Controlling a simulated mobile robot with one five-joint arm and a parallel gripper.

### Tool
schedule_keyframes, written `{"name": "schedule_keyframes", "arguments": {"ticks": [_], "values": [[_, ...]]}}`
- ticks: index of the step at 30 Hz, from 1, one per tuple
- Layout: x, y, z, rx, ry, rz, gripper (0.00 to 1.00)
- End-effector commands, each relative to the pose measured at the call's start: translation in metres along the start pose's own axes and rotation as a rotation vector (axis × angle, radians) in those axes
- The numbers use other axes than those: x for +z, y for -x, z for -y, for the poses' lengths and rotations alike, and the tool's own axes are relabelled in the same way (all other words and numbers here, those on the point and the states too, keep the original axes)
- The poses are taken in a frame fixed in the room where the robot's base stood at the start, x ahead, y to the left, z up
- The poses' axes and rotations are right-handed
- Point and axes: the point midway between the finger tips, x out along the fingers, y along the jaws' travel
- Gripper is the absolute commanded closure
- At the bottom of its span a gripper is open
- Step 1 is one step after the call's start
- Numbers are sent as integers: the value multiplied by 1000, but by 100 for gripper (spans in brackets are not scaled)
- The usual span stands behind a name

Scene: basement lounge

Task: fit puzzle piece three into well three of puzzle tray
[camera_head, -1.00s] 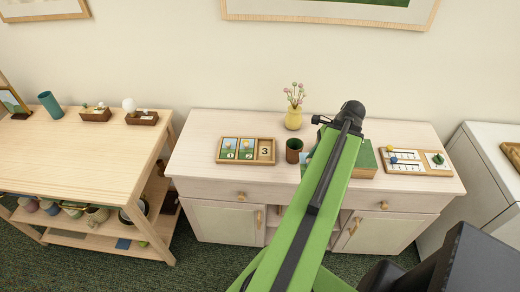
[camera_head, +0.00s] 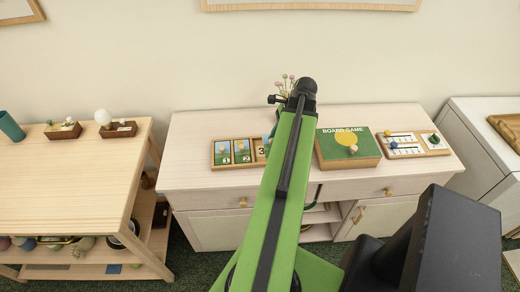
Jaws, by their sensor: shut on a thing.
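The puzzle tray (camera_head: 238,166) is a wooden tray on the pale cabinet. Its left two wells hold picture pieces numbered 1 and 2. Well three (camera_head: 261,153), at the right end, shows a printed 3 and is partly behind my arm. A small bluish strip of puzzle piece three (camera_head: 267,138) shows at the left edge of my arm, by the far side of well three. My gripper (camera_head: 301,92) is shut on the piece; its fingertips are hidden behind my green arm. I cannot tell how high the piece is above the tray.
The cabinet top (camera_head: 200,125) is clear left of the tray. A green board game box (camera_head: 370,158) stands right of my arm, with a peg board (camera_head: 410,151) beyond it. Flowers (camera_head: 287,80) show behind my wrist. A wooden table (camera_head: 60,180) stands at left.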

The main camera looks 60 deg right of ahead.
Motion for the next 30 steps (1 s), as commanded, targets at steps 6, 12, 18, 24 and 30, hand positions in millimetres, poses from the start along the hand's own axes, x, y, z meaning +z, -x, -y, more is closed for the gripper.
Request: {"name": "schedule_keyframes", "arguments": {"ticks": [6,12,18,24,30], "values": [[12,-45,46,2,6,0,100],[19,-50,55,3,6,0,100],[12,-68,54,3,6,0,100],[3,-91,54,3,7,0,100],[4,-86,54,3,7,0,100]]}}
